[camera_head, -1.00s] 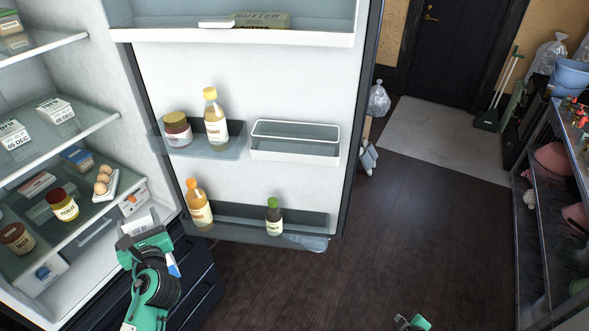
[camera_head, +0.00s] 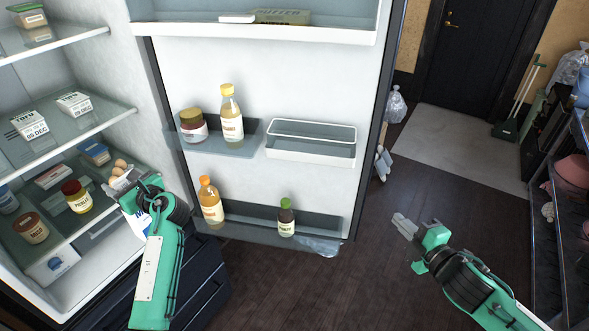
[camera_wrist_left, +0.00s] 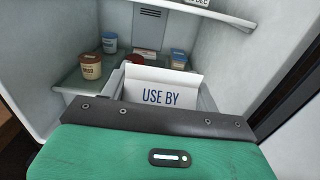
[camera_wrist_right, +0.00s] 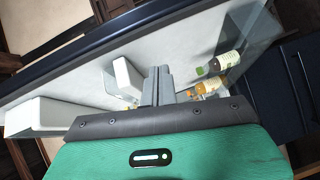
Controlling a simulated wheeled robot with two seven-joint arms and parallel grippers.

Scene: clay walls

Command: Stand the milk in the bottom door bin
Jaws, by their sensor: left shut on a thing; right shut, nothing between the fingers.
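The milk, a white carton with "USE BY" print (camera_wrist_left: 165,88), is in my left gripper. In the head view only a white and blue bit of the carton (camera_head: 139,224) shows beneath my left gripper (camera_head: 135,197), which is shut on it in front of the fridge's lower shelves. The bottom door bin (camera_head: 255,238) is to the right of this gripper on the open door. It holds an orange bottle (camera_head: 211,203) at its left and a dark green-capped bottle (camera_head: 286,219) right of its middle. My right gripper (camera_head: 404,226) is shut and empty, right of the door.
In the bottom bin there is room between the bottles and at the right end. Above it, one bin holds a jar (camera_head: 193,127) and a yellow-capped bottle (camera_head: 231,115); a white bin (camera_head: 310,153) beside them looks empty. A rack (camera_head: 555,215) stands far right.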

